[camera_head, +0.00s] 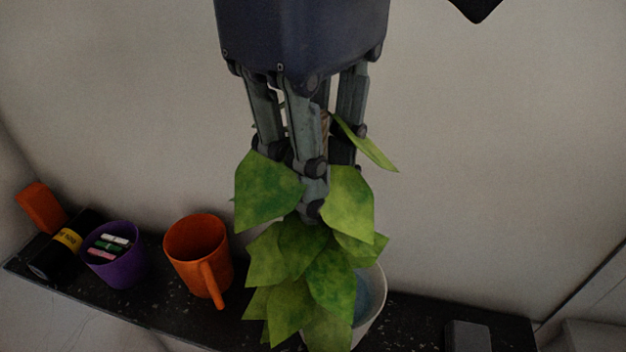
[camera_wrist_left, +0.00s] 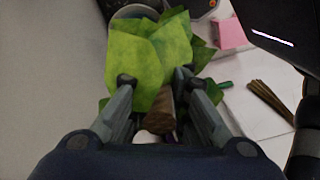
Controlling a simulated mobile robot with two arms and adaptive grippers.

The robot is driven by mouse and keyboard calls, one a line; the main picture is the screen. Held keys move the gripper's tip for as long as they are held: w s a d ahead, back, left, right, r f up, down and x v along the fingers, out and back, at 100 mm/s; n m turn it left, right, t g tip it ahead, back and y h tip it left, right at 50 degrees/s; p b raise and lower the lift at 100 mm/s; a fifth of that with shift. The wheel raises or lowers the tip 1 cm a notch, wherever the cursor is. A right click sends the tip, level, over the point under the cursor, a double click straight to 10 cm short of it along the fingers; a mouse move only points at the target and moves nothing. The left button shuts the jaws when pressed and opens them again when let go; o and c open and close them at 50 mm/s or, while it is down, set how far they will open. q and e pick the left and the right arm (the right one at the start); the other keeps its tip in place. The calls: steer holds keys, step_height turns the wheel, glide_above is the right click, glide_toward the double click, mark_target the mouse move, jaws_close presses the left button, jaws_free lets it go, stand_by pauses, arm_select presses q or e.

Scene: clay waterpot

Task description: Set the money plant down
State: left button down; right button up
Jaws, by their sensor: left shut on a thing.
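The money plant (camera_head: 290,270) has broad green leaves and a brown stem. Its leaves hang below my left gripper (camera_head: 312,190), which comes down from the top of the head view and is shut on the plant. In the left wrist view the brown stem (camera_wrist_left: 158,118) shows between the fingers of the left gripper (camera_wrist_left: 155,82), with leaves (camera_wrist_left: 150,55) beyond them. A pale round pot (camera_head: 374,308) with a bluish inside stands on the shelf, partly behind the leaves. I cannot tell whether the plant touches the pot. My right gripper is not seen.
The dark speckled shelf (camera_head: 415,315) carries an orange mug (camera_head: 200,250), a purple cup (camera_head: 118,270) with chalk-like sticks, a black cylinder with a yellow band (camera_head: 62,247) and a grey block (camera_head: 467,336). A plain wall stands behind. Brown sticks (camera_wrist_left: 270,102) lie at right in the wrist view.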

arm_select(q)
steer(key=shift+r, duration=0.15)
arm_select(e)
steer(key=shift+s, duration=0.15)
